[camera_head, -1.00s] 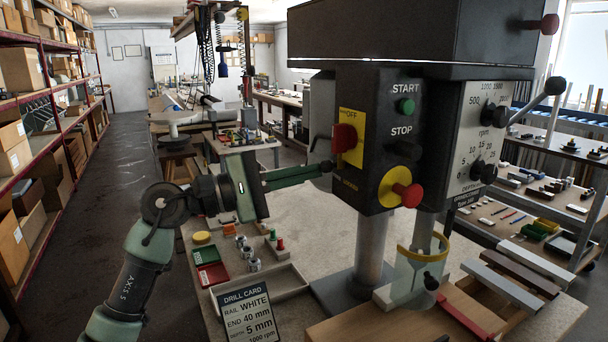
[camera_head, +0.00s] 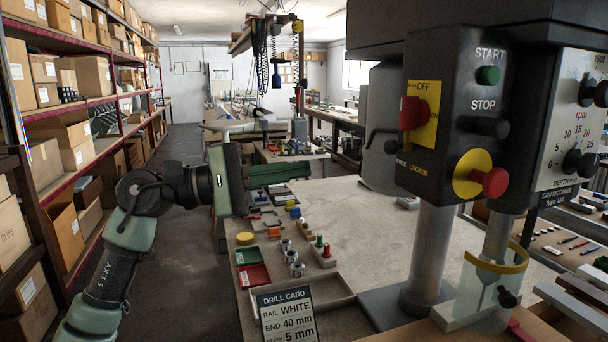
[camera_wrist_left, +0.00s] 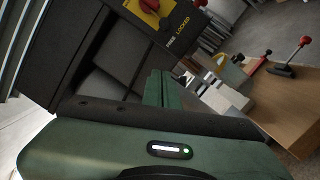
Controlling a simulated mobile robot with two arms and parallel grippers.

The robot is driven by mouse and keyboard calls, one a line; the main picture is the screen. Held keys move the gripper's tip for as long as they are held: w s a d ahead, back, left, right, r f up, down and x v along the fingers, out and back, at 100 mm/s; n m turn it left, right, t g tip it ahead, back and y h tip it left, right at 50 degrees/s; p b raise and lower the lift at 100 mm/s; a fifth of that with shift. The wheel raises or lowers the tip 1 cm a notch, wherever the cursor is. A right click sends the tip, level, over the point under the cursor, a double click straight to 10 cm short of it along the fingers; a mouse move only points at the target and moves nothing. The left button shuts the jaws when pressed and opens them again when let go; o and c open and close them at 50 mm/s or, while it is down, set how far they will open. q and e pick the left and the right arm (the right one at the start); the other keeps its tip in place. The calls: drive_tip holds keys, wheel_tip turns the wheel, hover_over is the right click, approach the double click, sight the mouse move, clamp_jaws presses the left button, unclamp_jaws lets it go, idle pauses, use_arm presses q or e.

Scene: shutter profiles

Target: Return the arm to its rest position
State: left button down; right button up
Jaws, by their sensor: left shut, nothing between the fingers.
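My left arm comes in from the left in the head view. Its gripper (camera_head: 308,168) is shut and empty, level, with its green fingers pointing right toward the drill press (camera_head: 455,120). A clear gap lies between the fingertips and the machine's control box. In the left wrist view the closed fingers (camera_wrist_left: 158,88) stand side by side in front of the dark machine housing, with a red knob on a yellow plate (camera_wrist_left: 150,8) above them. My right gripper is not in view.
A drill card (camera_head: 285,315) stands at the bench's front, beside red and green trays (camera_head: 254,275) and small metal parts (camera_head: 292,256). The grey bench top (camera_head: 350,215) is mostly bare. Shelves with boxes (camera_head: 75,110) line the left; the aisle floor (camera_head: 185,240) is clear.

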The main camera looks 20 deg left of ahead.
use_arm(q)
drive_tip(key=s+a+f+m+t+y, duration=0.1)
drive_tip(key=a+f+m+t+y, duration=0.2)
drive_tip(key=f+m+y, duration=0.6)
drive_tip(key=s+a+f+m+t+y, duration=0.1)
drive_tip(key=a+f+m+t+y, duration=0.4)
drive_tip(key=f, duration=0.7)
drive_tip(key=s+a+f+m+y, duration=0.1)
drive_tip(key=a+f+m+y, duration=0.1)
drive_tip(key=f+m+y, duration=0.7)
drive_tip(key=s+d+f+n+g+h, duration=0.3)
drive_tip(key=s+f+n+g, duration=0.3)
drive_tip(key=s+f, duration=0.75)
drive_tip(key=s+d+f+n+g+h, duration=0.4)
drive_tip(key=s+f+g, duration=0.3)
drive_tip(key=s+f, duration=0.6)
drive_tip(key=s+f+g+y, duration=0.1)
drive_tip(key=s+f, duration=0.2)
drive_tip(key=f, duration=2.2)
drive_tip(key=s+a+f+g, duration=0.1)
drive_tip(key=s+a+f, duration=0.2)
drive_tip(key=s+f, duration=1.1)
drive_tip(key=s, duration=0.2)
drive_tip(key=shift+s+a+f, duration=0.2)
drive_tip(key=shift+s+f, duration=0.1)
drive_tip(key=shift+f, duration=0.1)
